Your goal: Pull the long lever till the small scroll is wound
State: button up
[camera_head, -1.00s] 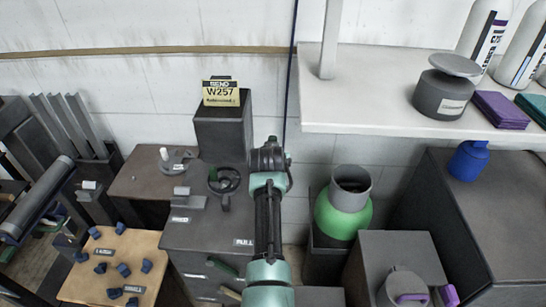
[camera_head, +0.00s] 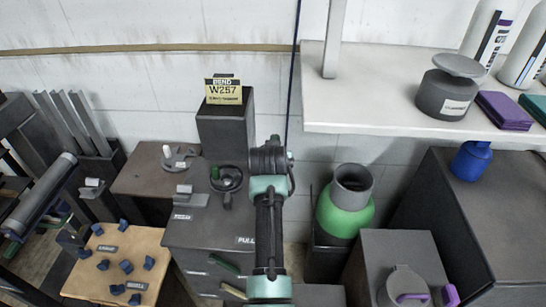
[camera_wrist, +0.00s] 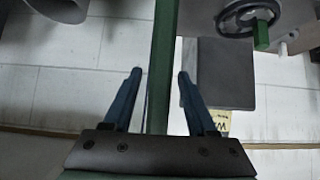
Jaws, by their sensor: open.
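In the wrist view my gripper (camera_wrist: 160,76) is open, with its two blue-grey fingers apart. A long green bar (camera_wrist: 161,45), which looks like the long lever, runs between the fingers with a gap on each side. Whether it is at finger height or beyond them I cannot tell. In the head view my arm covers that spot, beside a grey cabinet (camera_head: 205,232) with a "PULL" label (camera_head: 246,240). I cannot make out the small scroll for certain; a dark roller (camera_head: 42,188) lies at the far left.
A handwheel (camera_head: 228,180) with a green knob sits left of my arm; it also shows in the wrist view (camera_wrist: 236,20). Behind stands a dark box (camera_head: 226,132) with a W257 sign (camera_head: 223,92). A green bottle (camera_head: 344,205) stands close on the right, under a white shelf (camera_head: 390,118).

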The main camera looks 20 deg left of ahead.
jog(key=v, duration=0.9)
jog(key=shift+s+r, duration=0.15)
jog(key=shift+s, duration=0.1)
jog(key=shift+d, duration=0.1)
